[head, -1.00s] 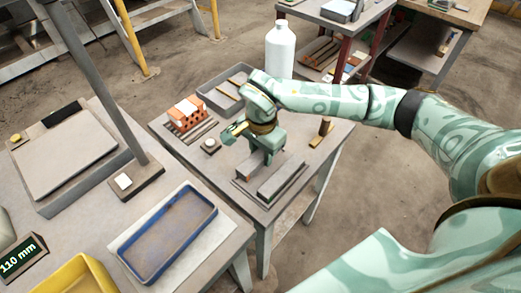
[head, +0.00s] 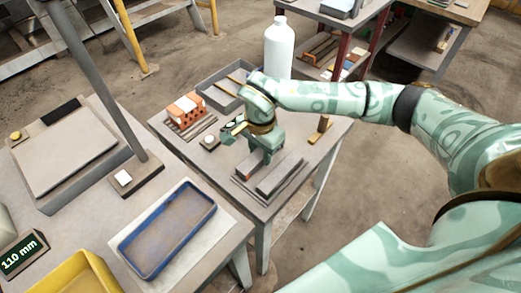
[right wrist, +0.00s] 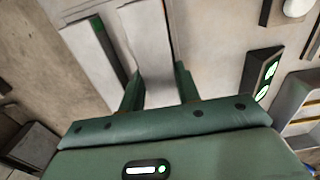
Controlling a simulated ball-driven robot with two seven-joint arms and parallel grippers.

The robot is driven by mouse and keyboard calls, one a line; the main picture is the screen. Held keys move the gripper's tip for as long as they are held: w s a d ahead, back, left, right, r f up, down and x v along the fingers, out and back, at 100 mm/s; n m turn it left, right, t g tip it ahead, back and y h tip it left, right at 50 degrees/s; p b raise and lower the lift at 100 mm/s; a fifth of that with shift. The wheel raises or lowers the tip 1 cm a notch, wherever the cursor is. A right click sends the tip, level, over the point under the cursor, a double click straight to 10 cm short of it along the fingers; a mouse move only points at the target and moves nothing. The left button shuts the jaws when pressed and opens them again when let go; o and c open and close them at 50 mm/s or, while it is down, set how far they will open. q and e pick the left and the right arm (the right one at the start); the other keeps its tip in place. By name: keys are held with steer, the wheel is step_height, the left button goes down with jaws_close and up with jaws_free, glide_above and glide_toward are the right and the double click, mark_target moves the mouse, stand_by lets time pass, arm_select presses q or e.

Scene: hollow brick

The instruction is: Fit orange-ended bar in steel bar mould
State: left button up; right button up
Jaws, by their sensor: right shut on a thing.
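The steel bar mould (head: 281,176) lies on the small grey table, with long grey bars side by side and a reddish-brown strip (head: 251,165) along its left part. My right gripper (head: 265,157) points down at the mould and covers part of it. In the right wrist view, its two fingers (right wrist: 160,88) are shut on a pale grey bar (right wrist: 147,38). Another grey bar (right wrist: 88,55) runs beside it, with a dark gap between. No orange end shows clearly on the held bar. My left gripper is not in view.
A perforated orange brick (head: 183,110), thin dark bars, a grey tray (head: 213,99) and a white bottle (head: 279,48) stand behind the gripper. A blue-rimmed tray (head: 127,247) lies on the nearer table.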

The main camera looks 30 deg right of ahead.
steer(key=shift+f, duration=0.5)
stand_by(0.7)
